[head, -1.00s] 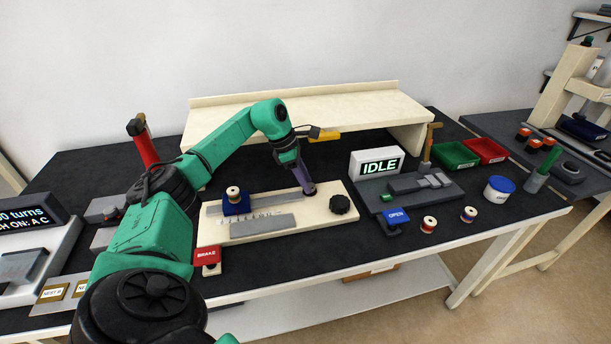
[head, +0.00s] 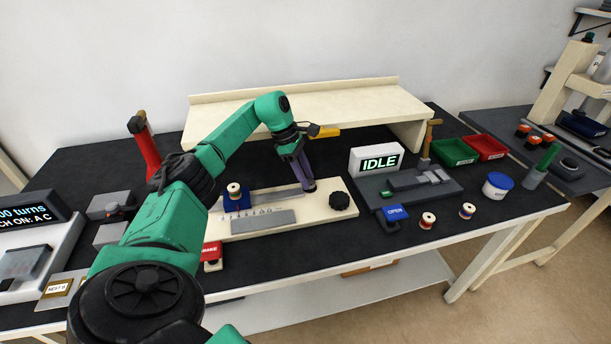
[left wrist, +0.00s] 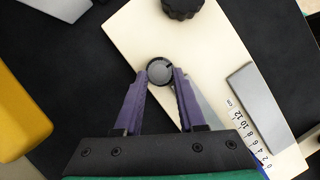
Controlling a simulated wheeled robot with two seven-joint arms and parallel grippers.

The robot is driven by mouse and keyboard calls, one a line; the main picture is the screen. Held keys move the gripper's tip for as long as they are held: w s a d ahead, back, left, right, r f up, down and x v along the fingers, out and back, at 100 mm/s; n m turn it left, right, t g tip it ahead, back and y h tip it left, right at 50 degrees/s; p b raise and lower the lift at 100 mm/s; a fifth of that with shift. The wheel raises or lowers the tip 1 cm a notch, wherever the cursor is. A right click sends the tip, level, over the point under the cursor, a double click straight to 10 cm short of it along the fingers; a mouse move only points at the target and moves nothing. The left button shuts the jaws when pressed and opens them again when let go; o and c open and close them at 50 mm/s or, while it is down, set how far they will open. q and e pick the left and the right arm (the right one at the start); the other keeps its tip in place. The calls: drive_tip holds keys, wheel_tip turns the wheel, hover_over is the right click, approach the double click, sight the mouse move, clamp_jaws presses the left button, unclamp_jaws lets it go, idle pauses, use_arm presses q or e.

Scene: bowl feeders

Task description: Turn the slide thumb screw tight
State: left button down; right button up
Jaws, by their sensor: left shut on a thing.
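My left gripper (head: 306,186) points down at the right end of the slide rail on a cream board (head: 325,213). In the left wrist view its purple fingers (left wrist: 160,76) are shut on a small round dark-grey thumb screw (left wrist: 160,69), one finger on each side. A light mark shows on the screw's top. In the head view the fingers hide the screw. A blue slide block (head: 237,204) carrying a spool stands at the left of the rail (head: 275,197), behind a grey scale plate (head: 263,219). My right gripper is not in view.
A black knob (head: 340,200) stands on the board just right of my gripper. A red BRAKE button (head: 211,251) is at the board's front left. The IDLE display (head: 376,160) and blue OPEN button (head: 395,213) are to the right. A cream shelf (head: 350,105) stands behind.

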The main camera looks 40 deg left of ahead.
use_arm(q)
drive_tip(key=c, duration=0.5)
unclamp_jaws()
drive_tip(key=p+v, duration=0.1)
drive_tip(key=v, duration=1.3)
drive_tip(key=shift+r, duration=0.3)
drive_tip(key=shift+f, duration=0.1)
